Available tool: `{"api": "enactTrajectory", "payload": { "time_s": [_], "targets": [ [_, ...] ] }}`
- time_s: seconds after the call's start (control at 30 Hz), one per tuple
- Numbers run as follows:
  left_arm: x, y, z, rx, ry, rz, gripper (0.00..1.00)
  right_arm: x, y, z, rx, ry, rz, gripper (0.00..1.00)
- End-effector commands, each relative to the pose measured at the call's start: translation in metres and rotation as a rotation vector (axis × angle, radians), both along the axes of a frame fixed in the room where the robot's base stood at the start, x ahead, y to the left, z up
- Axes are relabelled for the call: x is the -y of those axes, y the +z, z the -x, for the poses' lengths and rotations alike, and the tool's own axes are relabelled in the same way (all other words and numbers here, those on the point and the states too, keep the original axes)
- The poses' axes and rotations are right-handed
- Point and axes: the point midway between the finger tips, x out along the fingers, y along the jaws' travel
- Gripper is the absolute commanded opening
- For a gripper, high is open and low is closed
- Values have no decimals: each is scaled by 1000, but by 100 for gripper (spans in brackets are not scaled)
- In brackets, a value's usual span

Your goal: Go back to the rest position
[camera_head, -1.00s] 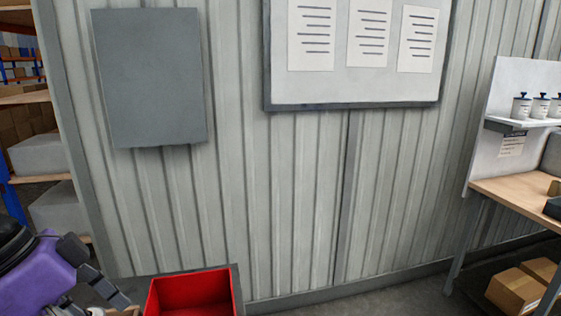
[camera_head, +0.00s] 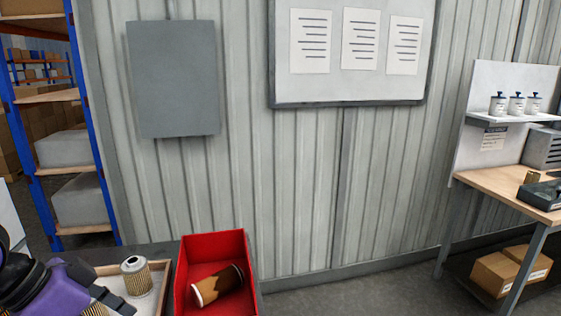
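My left gripper (camera_head: 112,302), purple with dark fingers, is at the lower left, over the left part of a light wooden tray (camera_head: 160,270). One finger shows; the other is hidden or cut off by the picture's edge, so its opening is unclear. A clean filter cartridge (camera_head: 136,277) with a pale cap stands upright in the tray, just right of the gripper. Part of another pleated cartridge (camera_head: 95,310) shows beneath the finger. A brown-stained cartridge (camera_head: 218,285) lies on its side in the red bin (camera_head: 247,265), apart from the gripper. My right gripper is not in view.
The tray and bin stand on a dark surface (camera_head: 160,250) before a corrugated wall. A blue-framed shelf (camera_head: 95,160) is at the left. A wooden workbench (camera_head: 490,183) with cartons below stands at the right. Open floor lies between.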

Motion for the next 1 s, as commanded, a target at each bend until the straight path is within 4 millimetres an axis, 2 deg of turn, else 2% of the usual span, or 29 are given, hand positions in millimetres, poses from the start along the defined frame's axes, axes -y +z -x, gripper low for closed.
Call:
{"api": "enactTrajectory", "payload": {
  "time_s": [0.17, 0.27, 0.33, 0.47, 0.57, 0.63, 0.7, 0.8, 0.9, 1.0],
  "targets": [
    [-19, -66, -13, 48, 168, 71, 69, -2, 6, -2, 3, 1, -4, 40],
    [-30, -116, -10, 79, 282, 96, 69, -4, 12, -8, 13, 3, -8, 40],
    [-37, -155, -1, 102, 366, 104, 69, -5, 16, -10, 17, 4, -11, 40],
    [-42, -222, 28, 146, 500, 94, 69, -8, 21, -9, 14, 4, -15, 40],
    [-35, -270, 64, 177, 592, 72, 69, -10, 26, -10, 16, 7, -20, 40],
    [-23, -300, 93, 199, 646, 50, 69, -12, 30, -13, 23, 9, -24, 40],
    [-7, -322, 121, 224, 687, 25, 69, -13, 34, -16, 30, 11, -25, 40],
    [21, -342, 155, 256, 724, -4, 69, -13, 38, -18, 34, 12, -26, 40],
    [46, -352, 177, 282, 742, -28, 69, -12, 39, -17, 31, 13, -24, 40],
    [63, -355, 190, 301, 747, -43, 69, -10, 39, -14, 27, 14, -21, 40]
  ]
}}
